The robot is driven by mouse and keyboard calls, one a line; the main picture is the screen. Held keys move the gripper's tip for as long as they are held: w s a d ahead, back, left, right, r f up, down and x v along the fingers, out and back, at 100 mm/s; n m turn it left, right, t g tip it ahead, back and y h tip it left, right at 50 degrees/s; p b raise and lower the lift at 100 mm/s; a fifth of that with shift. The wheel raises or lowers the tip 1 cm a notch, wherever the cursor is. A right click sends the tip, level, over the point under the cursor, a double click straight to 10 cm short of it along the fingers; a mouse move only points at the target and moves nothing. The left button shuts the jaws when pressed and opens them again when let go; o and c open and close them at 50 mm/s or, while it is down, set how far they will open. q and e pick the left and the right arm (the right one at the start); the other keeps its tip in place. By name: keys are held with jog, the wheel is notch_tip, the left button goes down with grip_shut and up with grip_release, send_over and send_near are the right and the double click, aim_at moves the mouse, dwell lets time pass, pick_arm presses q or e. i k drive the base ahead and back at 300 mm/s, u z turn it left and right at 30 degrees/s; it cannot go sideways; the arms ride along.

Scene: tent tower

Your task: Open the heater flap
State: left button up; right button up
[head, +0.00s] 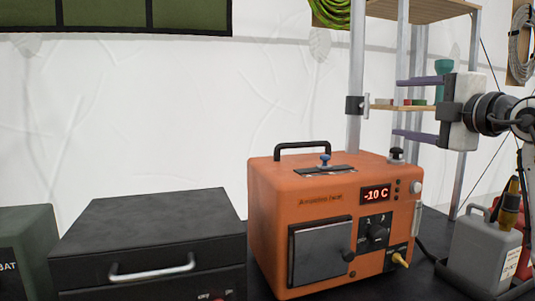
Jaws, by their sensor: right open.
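The orange heater (275,215) stands on the dark table, with a black handle on top and a red display reading -10 C. Its dark grey front flap (318,252) looks shut, flat against the left part of the front face. A small dark knob (349,256) sits near the flap's right edge. My right gripper (405,109) is above and to the right of the heater, its two purple fingers spread and pointing left. It looks empty and does not touch the heater. My left gripper is out of view.
A black case (150,235) with a silver handle stands left of the heater. A grey jerrycan (480,245) stands to the right. A metal-pole shelf (356,75) rises behind, with small items on its boards near my right fingers.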

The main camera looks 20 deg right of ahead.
aim_at(323, 252)
jog(key=k, duration=1.5)
